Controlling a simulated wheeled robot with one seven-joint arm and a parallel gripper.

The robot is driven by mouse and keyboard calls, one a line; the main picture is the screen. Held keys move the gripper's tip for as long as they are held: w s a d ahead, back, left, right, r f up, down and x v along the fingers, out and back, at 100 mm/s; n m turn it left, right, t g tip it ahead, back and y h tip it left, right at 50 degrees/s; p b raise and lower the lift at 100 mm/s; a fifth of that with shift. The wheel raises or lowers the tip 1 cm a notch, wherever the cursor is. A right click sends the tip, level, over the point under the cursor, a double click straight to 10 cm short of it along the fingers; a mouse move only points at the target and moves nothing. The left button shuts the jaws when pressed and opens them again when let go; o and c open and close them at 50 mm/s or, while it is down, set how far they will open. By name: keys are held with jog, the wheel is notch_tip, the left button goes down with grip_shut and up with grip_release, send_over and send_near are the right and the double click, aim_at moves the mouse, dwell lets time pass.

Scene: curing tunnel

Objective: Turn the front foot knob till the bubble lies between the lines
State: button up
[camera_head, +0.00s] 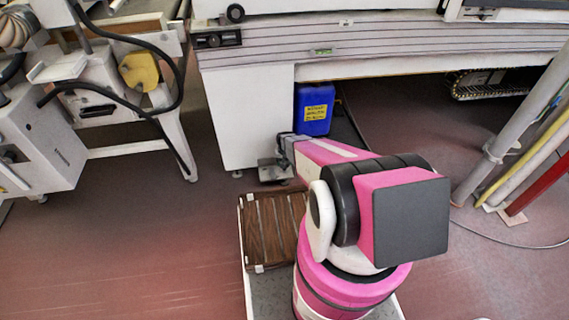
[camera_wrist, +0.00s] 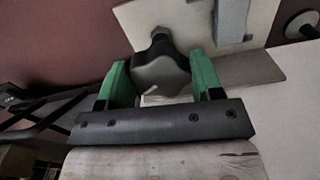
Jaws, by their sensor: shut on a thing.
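A dark lobed knob (camera_wrist: 160,70) sits between the green fingers of my gripper (camera_wrist: 161,76) in the wrist view. The gripper is shut on it, with one finger on each side. A short pale mark shows on the knob's face, and a threaded stem with a nut shows beyond it. In the head view my arm reaches down to the lower end of the white machine leg (camera_head: 236,118); the knob cannot be made out there. A small green level vial (camera_head: 322,52) is on the machine's front rail. Its bubble and lines are too small to read.
A blue canister (camera_head: 314,108) with a yellow label stands behind my arm, right of the leg. A brown slatted board (camera_head: 270,228) lies in front of the leg. Grey pipes (camera_head: 510,130) rise at the right. Floor is clear at the lower left.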

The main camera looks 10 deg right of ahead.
aim_at(285, 162)
jog(key=o, duration=0.9)
jog(key=shift+r, duration=0.1)
notch_tip(285, 162, up, 11)
jog(key=shift+f, duration=0.15)
